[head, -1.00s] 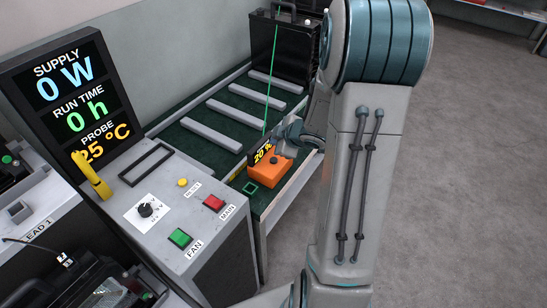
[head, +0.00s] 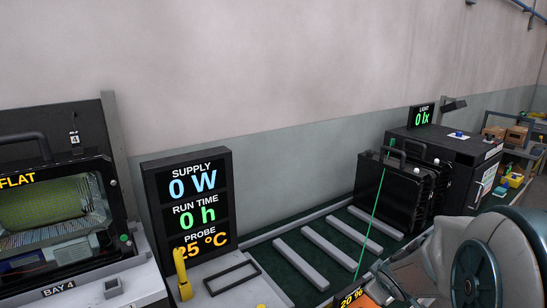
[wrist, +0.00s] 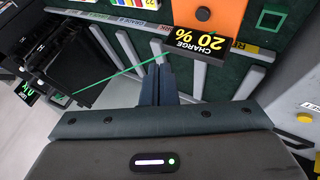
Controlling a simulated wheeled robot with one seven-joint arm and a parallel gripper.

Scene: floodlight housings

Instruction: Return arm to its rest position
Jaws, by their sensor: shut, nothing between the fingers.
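My gripper (wrist: 160,72) shows in the wrist view with its two dark fingers together and nothing between them. Its tips point toward an orange device (wrist: 207,14) with a black display (wrist: 200,43) reading CHARGE 20 %; the gripper looks apart from it. In the head view my arm (head: 490,258) fills the lower right corner and hides most of the orange device. Only a bit of that device's display (head: 350,299) shows at the bottom edge. The gripper fingers cannot be made out in the head view.
Black housings (head: 395,190) with handles stand on a green rack with grey bars (head: 335,245). A thin green line runs from them toward the orange device. A supply panel (head: 190,205) reads 0 W, 0 h, 25 °C. A lit housing (head: 60,210) sits left. The wall above is clear.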

